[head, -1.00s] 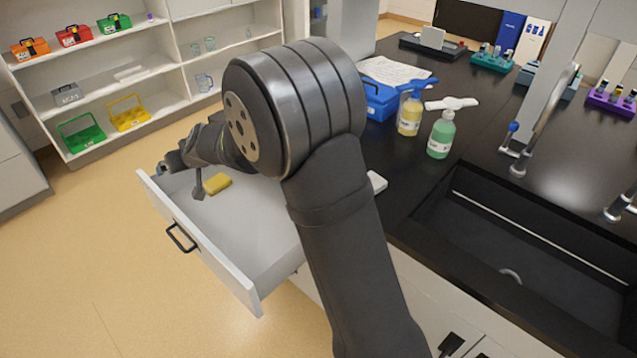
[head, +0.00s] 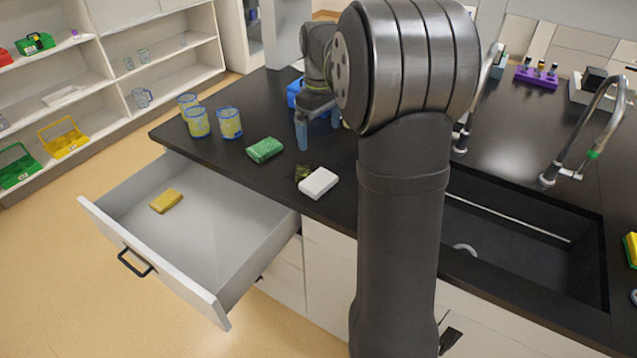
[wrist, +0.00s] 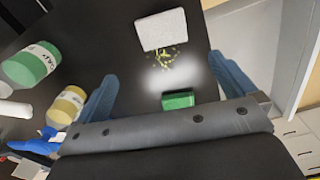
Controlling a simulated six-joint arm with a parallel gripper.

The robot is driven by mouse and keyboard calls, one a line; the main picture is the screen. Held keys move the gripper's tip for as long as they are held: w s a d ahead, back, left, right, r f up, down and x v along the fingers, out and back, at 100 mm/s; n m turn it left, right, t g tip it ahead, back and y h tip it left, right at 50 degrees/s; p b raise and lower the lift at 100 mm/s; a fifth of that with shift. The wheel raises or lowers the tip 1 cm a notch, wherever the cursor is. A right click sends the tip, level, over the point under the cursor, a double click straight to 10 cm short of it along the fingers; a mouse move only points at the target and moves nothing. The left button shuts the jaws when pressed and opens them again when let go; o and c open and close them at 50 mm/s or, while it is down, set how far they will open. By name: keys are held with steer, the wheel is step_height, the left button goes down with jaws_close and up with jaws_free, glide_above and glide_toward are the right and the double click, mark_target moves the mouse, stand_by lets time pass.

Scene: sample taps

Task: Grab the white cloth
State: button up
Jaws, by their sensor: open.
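A white piece (wrist: 14,108), perhaps the cloth, shows at the left edge of the wrist view between the green bottle and the yellow bottle. It is cut off there, and my arm hides that area in the head view. A white sponge-like block (head: 319,183) lies on the black counter near its front edge; it also shows in the wrist view (wrist: 161,29). My gripper (head: 318,126) is above the counter behind this block, fingers pointing down. In the wrist view my gripper (wrist: 163,70) has its fingers wide apart with nothing between them.
A green sponge (head: 265,150) and several glass beakers (head: 197,122) stand left of my gripper. Yellow-green specks (wrist: 170,56) lie beside the white block. Green (wrist: 31,64) and yellow bottles (wrist: 67,106) stand left in the wrist view. The open drawer (head: 225,215) holds a yellow sponge (head: 166,201).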

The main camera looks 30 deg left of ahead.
mark_target(319, 180)
steer(key=f, duration=1.5)
steer(key=shift+s+f, duration=0.2)
steer(key=c, duration=0.7)
steer(key=shift+r, duration=0.15)
